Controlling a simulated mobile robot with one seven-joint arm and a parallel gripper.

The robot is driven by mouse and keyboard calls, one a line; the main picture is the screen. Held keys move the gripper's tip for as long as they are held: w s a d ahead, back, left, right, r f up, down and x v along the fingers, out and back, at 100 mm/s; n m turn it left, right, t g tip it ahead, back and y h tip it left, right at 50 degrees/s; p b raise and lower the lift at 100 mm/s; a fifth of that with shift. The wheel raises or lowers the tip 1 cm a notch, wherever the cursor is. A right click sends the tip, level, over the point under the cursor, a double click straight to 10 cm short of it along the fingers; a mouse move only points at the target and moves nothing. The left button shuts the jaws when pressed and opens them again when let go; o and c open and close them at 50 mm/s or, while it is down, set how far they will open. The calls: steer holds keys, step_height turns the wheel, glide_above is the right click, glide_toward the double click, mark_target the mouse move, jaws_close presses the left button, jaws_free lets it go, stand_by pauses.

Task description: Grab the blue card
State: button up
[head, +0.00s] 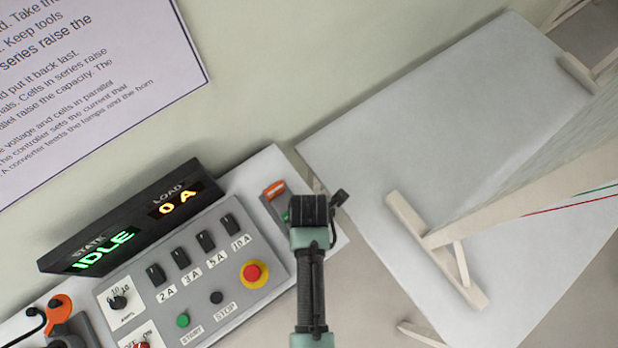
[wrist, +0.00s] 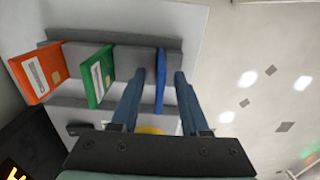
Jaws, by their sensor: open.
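The blue card (wrist: 161,80) stands on edge in a grey rack (wrist: 138,57) in the wrist view. My gripper (wrist: 158,80) is open, with one finger on each side of the blue card. The left finger has a small gap to the card, and the right finger is close to it; I cannot tell whether they touch. In the head view my gripper (head: 316,205) is over the right end of the panel bench and hides the blue card.
An orange card (wrist: 38,75) and a green card (wrist: 98,76) stand in the rack to the left. A control panel (head: 190,270) with switches and a red stop button (head: 252,272) is left of my arm. A grey table (head: 440,120) lies to the right.

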jaws_close()
steer(key=shift+r, duration=0.1)
stand_by(0.3)
